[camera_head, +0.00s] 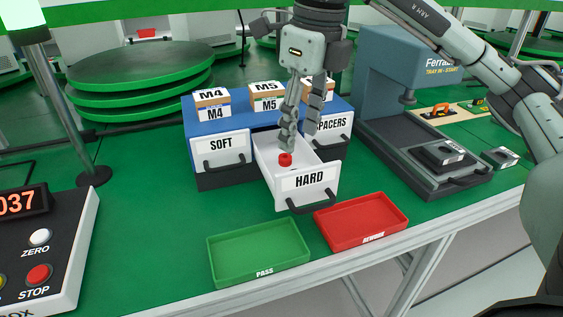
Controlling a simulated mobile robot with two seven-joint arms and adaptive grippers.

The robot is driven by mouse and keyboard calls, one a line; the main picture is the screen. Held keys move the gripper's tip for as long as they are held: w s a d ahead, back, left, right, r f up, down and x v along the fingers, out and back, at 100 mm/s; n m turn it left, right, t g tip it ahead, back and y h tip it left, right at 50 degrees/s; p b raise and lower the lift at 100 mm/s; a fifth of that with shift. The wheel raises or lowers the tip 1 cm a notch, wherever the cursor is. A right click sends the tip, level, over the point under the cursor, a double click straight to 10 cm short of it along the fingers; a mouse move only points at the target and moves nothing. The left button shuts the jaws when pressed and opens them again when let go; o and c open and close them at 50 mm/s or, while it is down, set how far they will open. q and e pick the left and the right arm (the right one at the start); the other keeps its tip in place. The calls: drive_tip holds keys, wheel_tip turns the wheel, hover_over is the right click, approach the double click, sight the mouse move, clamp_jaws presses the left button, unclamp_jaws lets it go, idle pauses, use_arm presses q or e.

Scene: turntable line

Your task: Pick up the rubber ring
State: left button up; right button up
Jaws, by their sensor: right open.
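A small red ring (285,159) lies in the open drawer labelled HARD (309,181), near its left side. My right gripper (299,141) reaches down over this drawer with its fingers apart. Its left fingertip is just above the red ring in the picture; I cannot tell whether they touch. The gripper hides part of the drawer's back. My left gripper is not in view.
The SOFT drawer (221,146) and the SPACERS drawer (332,130) flank the open one. Boxes such as the M5 box (266,103) stand on the blue cabinet top. A green PASS tray (259,253) and a red REWORK tray (362,223) lie in front. A grey press (400,80) stands right.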

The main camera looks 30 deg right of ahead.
drive_tip(key=f, duration=0.6)
drive_tip(key=shift+s+a+f, duration=0.25)
drive_tip(key=shift+f, duration=0.05)
drive_tip(key=shift+w+f, duration=0.1)
drive_tip(key=shift+f, duration=0.2)
drive_tip(key=shift+c, duration=0.2)
drive_tip(key=c, duration=0.8)
